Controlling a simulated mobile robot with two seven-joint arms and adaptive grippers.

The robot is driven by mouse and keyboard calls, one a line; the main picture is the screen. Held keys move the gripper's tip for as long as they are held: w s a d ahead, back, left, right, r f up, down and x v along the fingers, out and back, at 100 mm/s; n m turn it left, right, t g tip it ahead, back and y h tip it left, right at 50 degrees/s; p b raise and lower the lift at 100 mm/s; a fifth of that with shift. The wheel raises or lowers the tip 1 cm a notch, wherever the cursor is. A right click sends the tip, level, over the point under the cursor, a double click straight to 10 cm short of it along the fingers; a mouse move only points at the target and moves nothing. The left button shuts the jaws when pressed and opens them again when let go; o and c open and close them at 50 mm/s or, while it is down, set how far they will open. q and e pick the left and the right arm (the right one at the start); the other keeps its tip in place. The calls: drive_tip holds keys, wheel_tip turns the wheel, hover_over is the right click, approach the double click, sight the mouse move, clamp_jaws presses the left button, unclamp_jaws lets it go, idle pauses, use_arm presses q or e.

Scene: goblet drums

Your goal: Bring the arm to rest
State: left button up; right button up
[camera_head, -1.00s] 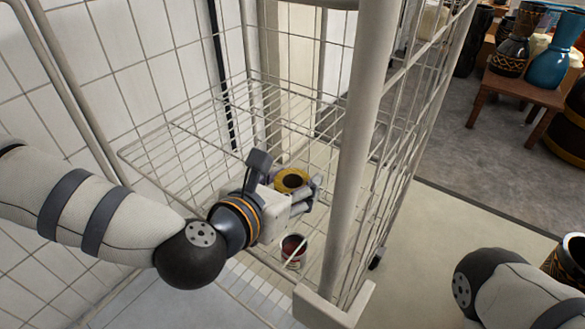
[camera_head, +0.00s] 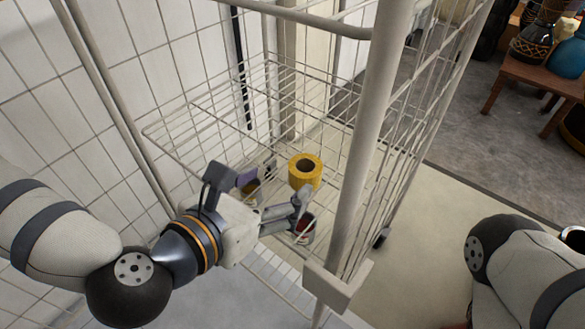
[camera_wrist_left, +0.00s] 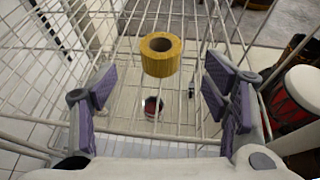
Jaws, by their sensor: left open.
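My left gripper (camera_head: 284,188) is open and empty at the front of a wire shelf (camera_head: 195,135) in a cage trolley. A yellow roll (camera_head: 304,172) with a dark hole stands upright on the shelf, just beyond the fingertips. In the left wrist view the roll (camera_wrist_left: 161,62) shows ahead, between the spread purple-padded fingers (camera_wrist_left: 160,88), with clear space around it. My right arm (camera_head: 530,265) shows at the lower right of the head view; its gripper is out of the picture.
A can with a red top (camera_head: 306,226) shows lower down, past the wires. The trolley's thick upright post (camera_head: 369,130) stands right of the gripper. A red drum (camera_wrist_left: 300,95) is at the right in the wrist view.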

use_arm(q)
drive_tip(key=shift+s+a+r+p, duration=0.2)
drive_tip(key=shift+s+r+p, duration=0.15)
drive_tip(key=shift+r, duration=0.1)
drive_tip(key=shift+s+f, duration=0.15)
drive_tip(key=shift+s, duration=0.05)
drive_tip(key=shift+a+f, duration=0.1)
